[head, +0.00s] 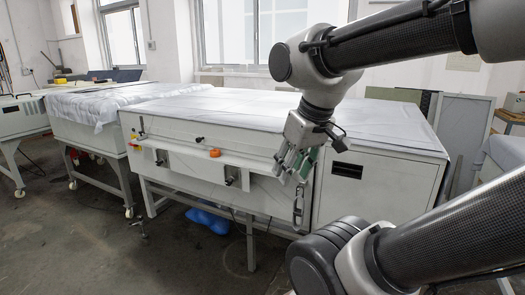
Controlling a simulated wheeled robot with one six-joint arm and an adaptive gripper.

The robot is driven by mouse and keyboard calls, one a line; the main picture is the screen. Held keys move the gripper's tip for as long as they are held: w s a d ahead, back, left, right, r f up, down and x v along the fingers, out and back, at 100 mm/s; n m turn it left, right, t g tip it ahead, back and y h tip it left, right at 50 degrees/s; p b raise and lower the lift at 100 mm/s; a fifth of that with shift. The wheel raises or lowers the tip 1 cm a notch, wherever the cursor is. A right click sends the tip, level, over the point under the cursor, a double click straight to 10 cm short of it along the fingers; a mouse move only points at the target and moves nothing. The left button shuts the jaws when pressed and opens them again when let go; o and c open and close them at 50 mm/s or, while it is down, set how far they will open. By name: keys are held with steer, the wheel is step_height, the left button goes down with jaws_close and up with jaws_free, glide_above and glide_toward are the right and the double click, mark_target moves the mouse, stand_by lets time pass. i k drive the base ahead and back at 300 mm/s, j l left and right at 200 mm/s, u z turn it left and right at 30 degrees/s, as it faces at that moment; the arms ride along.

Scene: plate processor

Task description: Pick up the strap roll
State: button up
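A small orange round item (214,153) sits on the narrow ledge along the front of the white plate processor (350,135). It may be the strap roll, but it is too small to tell for sure. My gripper (291,174) hangs in front of the machine, to the right of the orange item and a little lower in the picture. Its fingers point down and slightly left, look spread apart, and hold nothing that I can see. My arm hides part of the machine's top and front.
The ledge (180,147) carries black knobs and brackets near the orange item. A blue object (207,221) lies on the floor under the machine. A second table with a white cover (95,103) stands at the left.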

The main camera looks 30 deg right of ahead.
mark_target(215, 153)
steer(key=z, duration=0.4)
steer(key=i+j, duration=0.3)
steer(key=i+j+z, duration=0.15)
steer(key=j, duration=0.25)
steer(key=i+j, duration=0.35)
steer(key=i+j+z, duration=0.15)
steer(key=j, duration=0.25)
steer(key=i+j, duration=0.35)
steer(key=i+j+z, duration=0.15)
steer(key=j, duration=0.3)
steer(key=i, duration=0.1)
